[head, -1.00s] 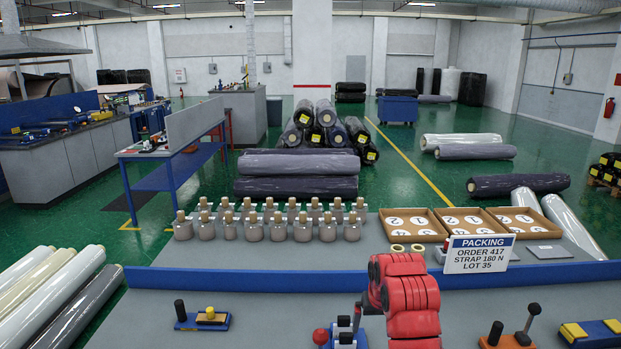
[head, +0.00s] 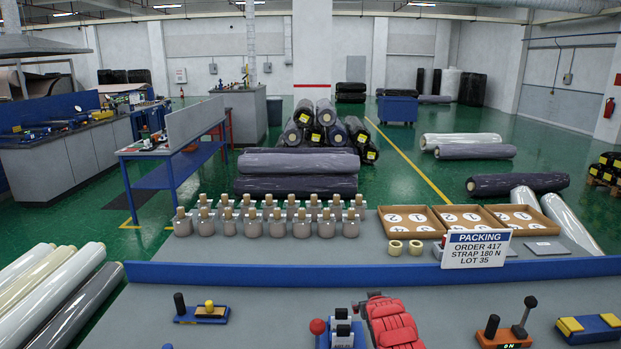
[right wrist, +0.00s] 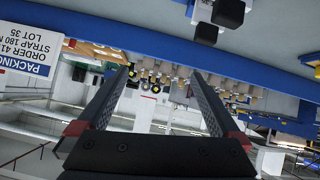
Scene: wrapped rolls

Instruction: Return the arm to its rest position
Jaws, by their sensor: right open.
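My right arm (head: 390,322) is red and shows low in the head view, folded down at the bottom edge over the near grey bench (head: 250,310). My right gripper (right wrist: 160,74) shows in the right wrist view with its two dark fingers wide apart. Nothing is between the fingers, and it touches nothing that I can see. My left arm and gripper are not in view.
A blue rail (head: 230,273) crosses the bench. Behind it stand several grey tan-topped pieces (head: 277,223), two tan rings (head: 396,248), a PACKING sign (head: 477,249) and trays (head: 412,233). Lever units (head: 507,335) and a yellow-knobbed unit (head: 203,313) sit on the near bench.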

